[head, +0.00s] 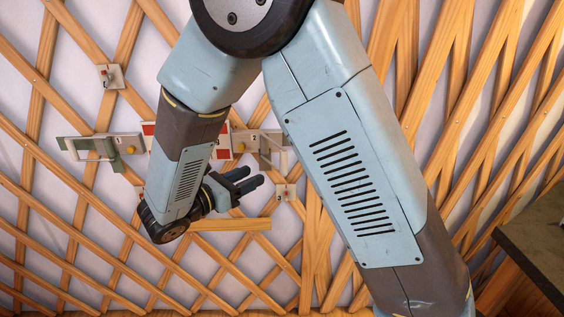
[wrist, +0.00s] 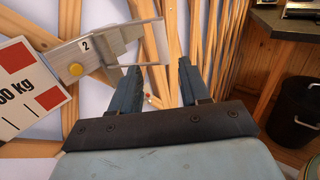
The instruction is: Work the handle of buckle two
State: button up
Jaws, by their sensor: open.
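Buckle two (head: 272,140) is a grey metal buckle on the lattice wall, marked with a 2. In the wrist view buckle two (wrist: 103,50) has a yellow button (wrist: 76,69) and a grey, frame-shaped handle (wrist: 161,42) at its right end. My gripper (head: 254,178) is just below and left of the handle in the head view. In the wrist view my gripper (wrist: 159,68) is open, with empty space between its fingers. The handle's lower bar crosses near the left fingertip; I cannot tell whether they touch.
Another buckle (head: 130,148) with a green-grey frame is on the left. A red-and-white kg label (wrist: 25,82) lies between the buckles, partly behind my arm in the head view. A dark counter (wrist: 292,30) and black bin (wrist: 297,115) stand at right.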

aim_at(283, 174)
jog(key=x, duration=1.2)
jog(key=shift+d, duration=0.15)
grip_shut()
